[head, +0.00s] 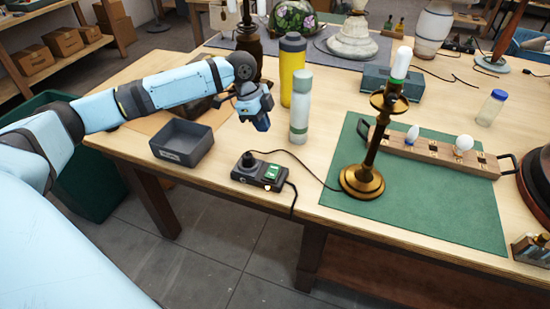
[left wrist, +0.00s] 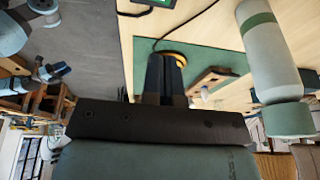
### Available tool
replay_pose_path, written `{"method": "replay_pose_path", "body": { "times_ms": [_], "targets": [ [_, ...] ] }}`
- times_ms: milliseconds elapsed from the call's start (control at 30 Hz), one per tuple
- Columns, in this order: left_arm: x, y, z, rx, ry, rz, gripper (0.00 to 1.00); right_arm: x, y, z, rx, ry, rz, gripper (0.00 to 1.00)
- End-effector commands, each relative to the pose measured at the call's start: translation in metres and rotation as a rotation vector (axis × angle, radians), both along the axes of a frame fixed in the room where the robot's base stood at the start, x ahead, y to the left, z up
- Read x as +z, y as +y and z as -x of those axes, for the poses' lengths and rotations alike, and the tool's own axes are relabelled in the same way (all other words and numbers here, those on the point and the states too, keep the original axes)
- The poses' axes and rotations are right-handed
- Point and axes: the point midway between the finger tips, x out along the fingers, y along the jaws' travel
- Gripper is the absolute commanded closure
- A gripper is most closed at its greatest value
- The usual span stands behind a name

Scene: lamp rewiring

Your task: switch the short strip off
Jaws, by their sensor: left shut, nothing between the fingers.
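The short strip (head: 260,173) is a small dark box near the table's front edge. A black plug (head: 248,160) sits in its left end. A green switch (head: 272,171) shows on its right part, with a small light below. Part of the strip also shows at the top edge of the left wrist view (left wrist: 155,3). My left gripper (head: 262,124) is shut and empty, pointing down above the table. It is behind the strip in the head view and apart from it. Its shut fingers show in the left wrist view (left wrist: 166,72). My right gripper is not in view.
A grey bin (head: 182,143) stands left of the strip. A pale green bottle (head: 300,105) and a yellow bottle (head: 291,70) stand close to my left gripper. A brass lamp (head: 362,180) stands on a green mat (head: 450,205). A dark cord crosses from the strip towards the lamp.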

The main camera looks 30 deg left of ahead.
Motion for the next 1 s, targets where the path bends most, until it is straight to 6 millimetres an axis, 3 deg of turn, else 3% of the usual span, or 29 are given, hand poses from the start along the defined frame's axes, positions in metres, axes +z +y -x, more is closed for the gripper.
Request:
{"method": "replay_pose_path", "body": {
  "times_ms": [233, 367, 800, 1000],
  "targets": [
    [-0.002, -0.001, 0.000, 0.001, 0.000, 0.001, 1.00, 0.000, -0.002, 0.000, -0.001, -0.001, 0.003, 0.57],
    [-0.013, -0.004, -0.001, 0.001, 0.001, 0.001, 1.00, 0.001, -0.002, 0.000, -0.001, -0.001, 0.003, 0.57],
    [-0.098, -0.028, -0.011, 0.001, 0.001, 0.000, 1.00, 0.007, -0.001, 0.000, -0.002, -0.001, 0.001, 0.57],
    [-0.126, -0.027, -0.014, 0.002, 0.000, 0.001, 1.00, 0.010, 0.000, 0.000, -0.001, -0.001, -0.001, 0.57]
  ]
}}
